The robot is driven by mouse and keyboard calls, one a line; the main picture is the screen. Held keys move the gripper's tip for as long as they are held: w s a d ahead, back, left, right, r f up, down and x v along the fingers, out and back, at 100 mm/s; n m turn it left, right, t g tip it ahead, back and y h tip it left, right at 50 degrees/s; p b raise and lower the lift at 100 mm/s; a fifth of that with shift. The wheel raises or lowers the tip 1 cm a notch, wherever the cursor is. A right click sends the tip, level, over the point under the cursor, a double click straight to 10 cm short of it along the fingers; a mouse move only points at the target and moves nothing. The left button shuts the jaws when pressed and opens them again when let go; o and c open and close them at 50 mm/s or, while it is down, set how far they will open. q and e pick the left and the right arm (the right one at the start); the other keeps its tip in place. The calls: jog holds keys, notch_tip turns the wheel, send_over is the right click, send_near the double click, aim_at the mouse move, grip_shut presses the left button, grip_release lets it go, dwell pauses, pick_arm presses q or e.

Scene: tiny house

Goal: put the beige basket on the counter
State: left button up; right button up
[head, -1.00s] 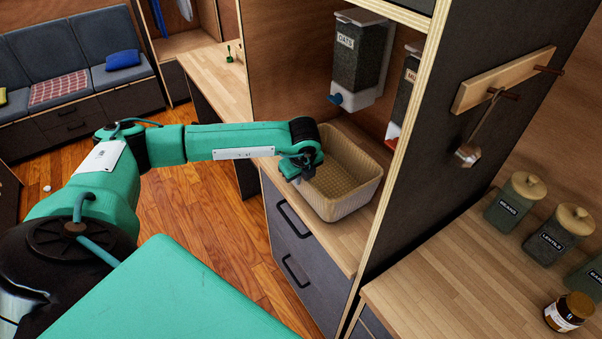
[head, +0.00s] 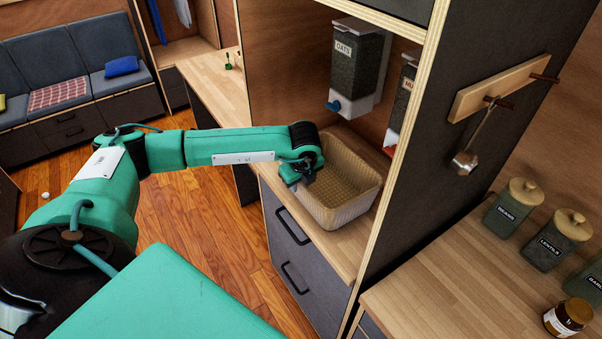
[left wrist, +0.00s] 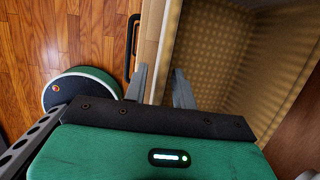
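The beige basket (head: 352,214) stands upright and looks empty on the light wood counter (head: 336,247) in the alcove, above dark drawers. My left gripper (head: 291,178) is at the basket's near-left rim. In the left wrist view, my left gripper (left wrist: 160,88) has its fingers apart, one outside and one inside the basket wall (left wrist: 168,45). A gap shows between wall and inner finger. The lower wall is hidden behind the gripper. My right gripper is not in view.
Dispensers, one labelled oats (head: 354,65), hang above the basket. A dark upright panel (head: 440,150) separates the alcove from a wood counter (head: 450,275) at the right. Jars (head: 552,240) and a small brown jar (head: 567,315) stand there; its left part is clear.

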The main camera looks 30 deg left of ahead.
pick_arm(q)
jog(key=b+v, duration=0.3)
jog(key=v, duration=0.7)
